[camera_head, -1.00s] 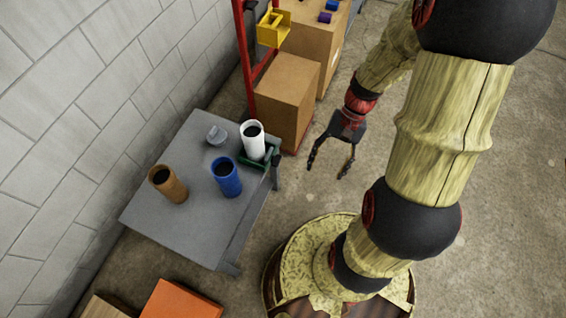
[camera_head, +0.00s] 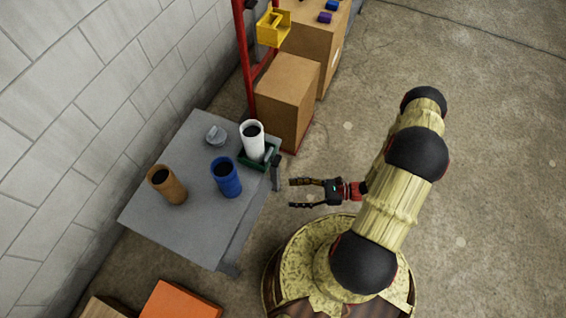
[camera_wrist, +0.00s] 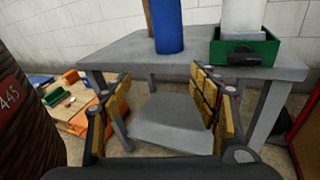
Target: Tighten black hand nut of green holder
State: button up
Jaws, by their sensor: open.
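The green holder (camera_head: 262,157) sits at the right end of the grey table, with a white cylinder (camera_head: 252,142) standing in it. In the wrist view the green holder (camera_wrist: 232,48) is at the table's near edge, upper right. The black hand nut (camera_wrist: 243,59) shows as a dark part on its front; in the head view a dark part (camera_head: 276,172) hangs at the table edge by the holder. My gripper (camera_head: 291,193) is open and empty, right of the table and apart from the nut. In the wrist view the gripper's fingers (camera_wrist: 165,85) stand wide apart.
The grey table (camera_head: 190,232) also bears a blue cylinder (camera_head: 226,178), a brown cylinder (camera_head: 167,186) and a small grey piece (camera_head: 215,135). Cardboard boxes (camera_head: 287,102) and a red frame (camera_head: 245,60) stand behind. An orange box (camera_head: 180,303) is at the front. Floor to the right is clear.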

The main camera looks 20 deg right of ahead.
jog(key=w+d+f+m+t+h, duration=0.1)
jog(key=w+d+f+m+t, duration=0.1)
jog(key=w+f+t, duration=0.15)
jog(key=m+t+h, duration=0.1)
jog(key=t+h, duration=0.1)
jog(key=t, duration=0.1)
send_near(276, 161)
jog(key=b+x, duration=0.2)
jog(key=x, duration=0.5)
jog(key=shift+w, duration=0.25)
jog(key=shift+d+f, duration=0.1)
jog(key=shift+d, duration=0.05)
jog(key=shift+c, duration=1.2)
jog(key=c, duration=0.9)
